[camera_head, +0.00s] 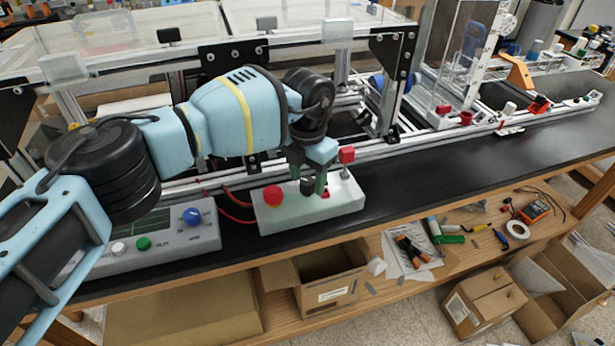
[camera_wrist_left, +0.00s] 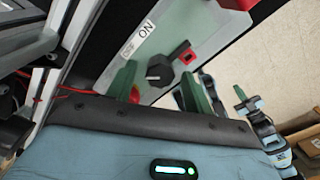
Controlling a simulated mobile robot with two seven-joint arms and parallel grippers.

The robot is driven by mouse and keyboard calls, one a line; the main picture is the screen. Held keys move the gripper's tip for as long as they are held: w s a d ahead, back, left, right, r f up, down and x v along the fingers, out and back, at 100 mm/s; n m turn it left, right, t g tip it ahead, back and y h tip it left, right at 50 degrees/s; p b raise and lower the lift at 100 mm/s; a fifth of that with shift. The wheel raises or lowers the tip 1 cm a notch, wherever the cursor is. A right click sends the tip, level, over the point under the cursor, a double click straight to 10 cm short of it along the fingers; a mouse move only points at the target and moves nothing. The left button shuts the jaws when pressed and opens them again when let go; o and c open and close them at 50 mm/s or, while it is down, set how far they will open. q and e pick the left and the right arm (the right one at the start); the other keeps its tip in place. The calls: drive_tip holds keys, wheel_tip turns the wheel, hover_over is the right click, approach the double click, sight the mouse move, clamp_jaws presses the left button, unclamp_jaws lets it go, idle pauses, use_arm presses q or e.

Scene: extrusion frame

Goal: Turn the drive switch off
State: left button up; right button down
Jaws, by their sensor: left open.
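The drive switch is a black rotary knob (camera_wrist_left: 160,70) on a pale control box (camera_head: 342,204), with an ON label (camera_wrist_left: 138,40) beside it in the left wrist view. A small red square (camera_wrist_left: 187,56) lies beside the knob. My left gripper (camera_head: 316,186) is open over the right part of the box. In the left wrist view its green fingers (camera_wrist_left: 158,88) stand on either side of the knob; contact cannot be told.
A red button (camera_head: 272,195) stands on the box's left end. A grey panel (camera_head: 172,258) with a blue knob (camera_head: 192,216) sits to its left. The extrusion frame (camera_head: 350,157) runs behind. Black bench (camera_head: 425,182) is clear to the right. Cardboard boxes (camera_head: 330,272) stand below.

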sight(308, 181)
use_arm(q)
drive_tip(key=shift+r, duration=3.6)
